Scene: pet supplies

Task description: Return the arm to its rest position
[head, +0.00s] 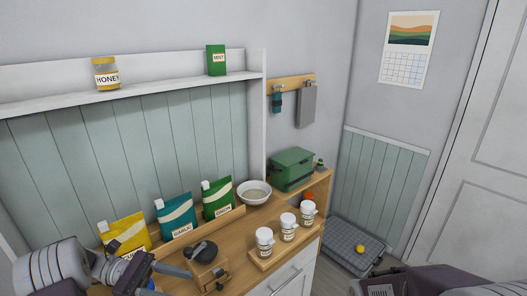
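My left arm comes in from the lower left, and its gripper (176,283) is over the near left part of the wooden counter (238,262). Its two fingers look apart, with nothing seen between them; the nearer finger is partly cut off by the bottom edge. One finger shows just left of a wooden grinder (207,271) with a dark top; I cannot tell whether they touch. Part of my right arm shows at the lower right edge; its gripper is out of view.
Yellow (128,232), teal (177,217) and green (216,199) pouches stand behind the grinder. A bowl (254,193), a green box (291,168) and three white jars (288,227) stand to the right. A honey jar (106,75) is on the shelf above.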

